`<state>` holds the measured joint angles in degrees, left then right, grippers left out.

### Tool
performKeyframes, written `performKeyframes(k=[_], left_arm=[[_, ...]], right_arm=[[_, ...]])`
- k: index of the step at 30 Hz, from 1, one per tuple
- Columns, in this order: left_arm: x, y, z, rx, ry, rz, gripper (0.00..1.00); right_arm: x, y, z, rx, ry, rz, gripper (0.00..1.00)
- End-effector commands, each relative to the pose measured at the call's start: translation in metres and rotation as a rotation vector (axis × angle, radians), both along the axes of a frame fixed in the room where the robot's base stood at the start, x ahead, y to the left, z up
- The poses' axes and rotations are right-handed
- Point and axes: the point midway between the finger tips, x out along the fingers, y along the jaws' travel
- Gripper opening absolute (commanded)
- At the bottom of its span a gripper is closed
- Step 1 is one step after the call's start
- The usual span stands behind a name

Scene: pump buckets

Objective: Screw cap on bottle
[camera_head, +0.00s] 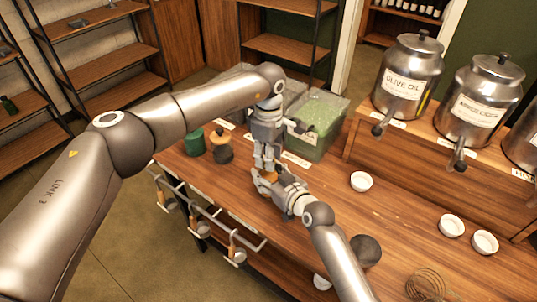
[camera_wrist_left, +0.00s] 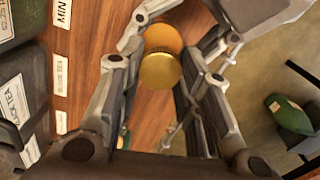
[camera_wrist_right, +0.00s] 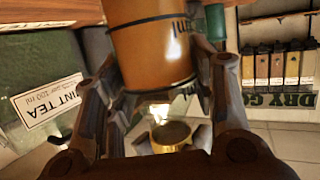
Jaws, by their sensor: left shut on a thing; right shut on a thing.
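My left gripper (camera_head: 266,164) points down over the table and is shut on the round gold cap (camera_wrist_left: 160,70). The orange bottle (camera_wrist_left: 163,38) shows just behind the cap in the left wrist view. My right gripper (camera_head: 264,183) reaches in from the right, close below the left one, and is shut on the bottle, which is large in the right wrist view (camera_wrist_right: 150,50), with dark lettering and a dark band. A gold-rimmed round piece (camera_wrist_right: 170,134) shows below it there. The grippers largely hide cap and bottle in the head view; I cannot tell whether the two touch.
A green bin (camera_head: 320,125) is behind. A rail (camera_head: 205,215) runs along the front edge.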

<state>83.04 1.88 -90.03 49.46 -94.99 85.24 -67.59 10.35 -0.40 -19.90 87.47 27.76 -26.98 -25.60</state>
Motion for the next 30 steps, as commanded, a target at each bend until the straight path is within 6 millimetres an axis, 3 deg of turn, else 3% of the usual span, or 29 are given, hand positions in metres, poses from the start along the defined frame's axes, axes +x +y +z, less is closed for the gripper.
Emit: performKeyframes(k=[21, 30], left_arm=[[0.0012, 0.0005, -0.0002, 0.001, -0.002, -1.240, 0.25], [0.0011, 0.0005, -0.0005, 0.001, -0.001, -1.556, 0.25]], right_arm=[[-0.0003, -0.0008, -0.0016, -0.003, 0.002, -0.001, 0.00], [-0.0003, -0.0008, -0.0016, -0.003, 0.002, -0.001, 0.00]])
